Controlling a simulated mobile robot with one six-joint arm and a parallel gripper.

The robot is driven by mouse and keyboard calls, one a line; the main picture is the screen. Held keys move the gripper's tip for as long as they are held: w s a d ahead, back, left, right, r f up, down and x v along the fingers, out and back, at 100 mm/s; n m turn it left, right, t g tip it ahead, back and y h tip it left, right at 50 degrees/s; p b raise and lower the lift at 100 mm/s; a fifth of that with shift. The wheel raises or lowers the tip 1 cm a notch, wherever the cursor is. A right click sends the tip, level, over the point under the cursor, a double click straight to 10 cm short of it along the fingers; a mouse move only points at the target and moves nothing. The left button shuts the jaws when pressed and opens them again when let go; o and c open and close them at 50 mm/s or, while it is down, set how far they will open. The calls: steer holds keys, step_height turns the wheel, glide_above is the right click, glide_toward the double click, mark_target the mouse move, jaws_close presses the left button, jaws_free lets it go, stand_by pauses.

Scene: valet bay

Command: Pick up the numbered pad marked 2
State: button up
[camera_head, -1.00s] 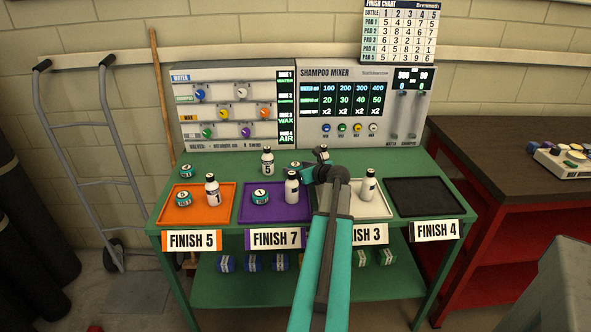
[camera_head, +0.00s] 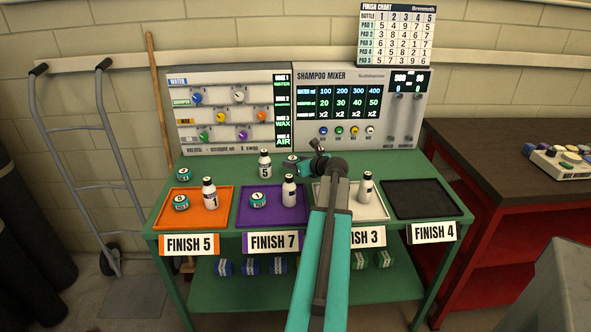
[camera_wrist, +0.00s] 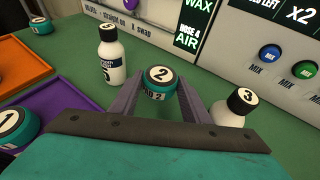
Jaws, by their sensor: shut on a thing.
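The numbered pad marked 2 (camera_wrist: 160,82) is a teal round pad with a black top and a white disc reading 2. My gripper (camera_wrist: 155,92) is shut on it, one finger on each side, in the wrist view. In the head view the pad (camera_head: 292,160) shows as a small dark-topped piece at the tip of my gripper (camera_head: 302,165), over the back middle of the green table (camera_head: 400,170). My arm hides part of this area. I cannot tell exactly how high the pad is above the table.
Bottle 5 (camera_wrist: 112,60) stands left of the pad, and bottle 3 (camera_wrist: 232,108) stands close to the right finger. The mixer panel (camera_head: 360,110) rises behind. Orange (camera_head: 225,190), purple (camera_head: 300,215) and white trays hold items in front; the black tray (camera_head: 425,200) is empty.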

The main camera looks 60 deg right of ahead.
mark_target(295, 160)
steer(key=shift+r, duration=2.9)
